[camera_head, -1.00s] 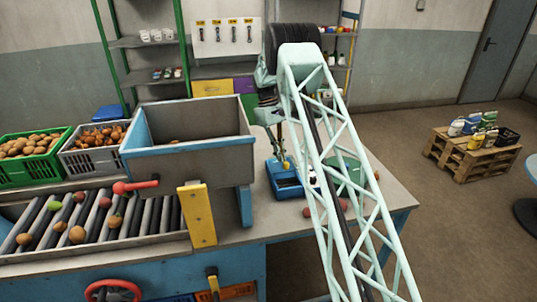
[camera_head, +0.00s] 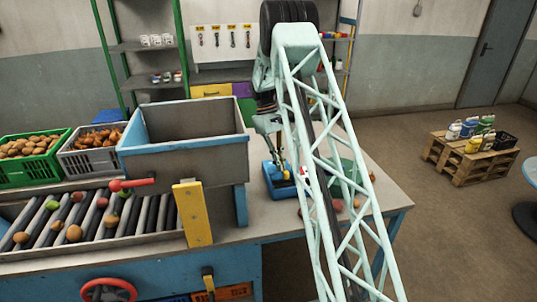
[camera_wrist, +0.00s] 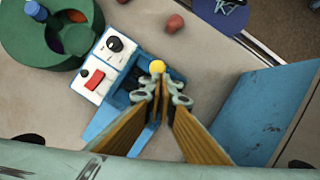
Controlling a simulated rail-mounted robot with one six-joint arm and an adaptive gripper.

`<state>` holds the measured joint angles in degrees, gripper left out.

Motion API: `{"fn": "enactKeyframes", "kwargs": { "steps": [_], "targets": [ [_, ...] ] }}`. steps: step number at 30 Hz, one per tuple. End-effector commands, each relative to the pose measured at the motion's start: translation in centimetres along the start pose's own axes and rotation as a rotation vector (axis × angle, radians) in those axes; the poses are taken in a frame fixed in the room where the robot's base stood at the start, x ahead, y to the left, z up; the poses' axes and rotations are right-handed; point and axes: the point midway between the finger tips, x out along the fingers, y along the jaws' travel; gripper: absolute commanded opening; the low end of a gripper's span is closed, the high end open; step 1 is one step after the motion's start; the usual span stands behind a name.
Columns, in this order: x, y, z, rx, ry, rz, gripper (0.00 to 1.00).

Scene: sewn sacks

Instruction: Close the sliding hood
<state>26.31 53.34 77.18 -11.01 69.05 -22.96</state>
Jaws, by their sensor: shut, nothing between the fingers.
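A small blue machine (camera_wrist: 130,78) with a white panel stands on the table; the panel has a black knob (camera_wrist: 115,44) and a red switch (camera_wrist: 94,79). It also shows in the head view (camera_head: 273,190). A yellow ball (camera_wrist: 157,66) is at its right side, just beyond my fingertips. I cannot tell for certain which part is the sliding hood. My gripper (camera_wrist: 160,98) is shut and empty, its fingertips over the machine's right side, close to the yellow ball. I cannot tell whether they touch. In the head view my arm partly hides the machine.
A blue-edged panel (camera_wrist: 265,105) rises right of my gripper in the wrist view. A round green tray (camera_wrist: 58,42) stands left of the machine. A red fruit or potato (camera_wrist: 174,23) lies behind it. A roller conveyor (camera_head: 150,215) and a grey-blue hopper (camera_head: 190,165) are to the left.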

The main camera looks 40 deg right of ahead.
Motion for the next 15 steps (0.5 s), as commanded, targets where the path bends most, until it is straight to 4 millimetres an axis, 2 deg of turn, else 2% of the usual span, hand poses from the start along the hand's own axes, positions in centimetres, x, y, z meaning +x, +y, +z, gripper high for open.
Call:
{"fn": "enactKeyframes", "kwargs": {
  "steps": [15],
  "targets": [
    [0.12,-0.06,-0.24,-0.001,-0.004,-0.002,0.00]
  ]
}}
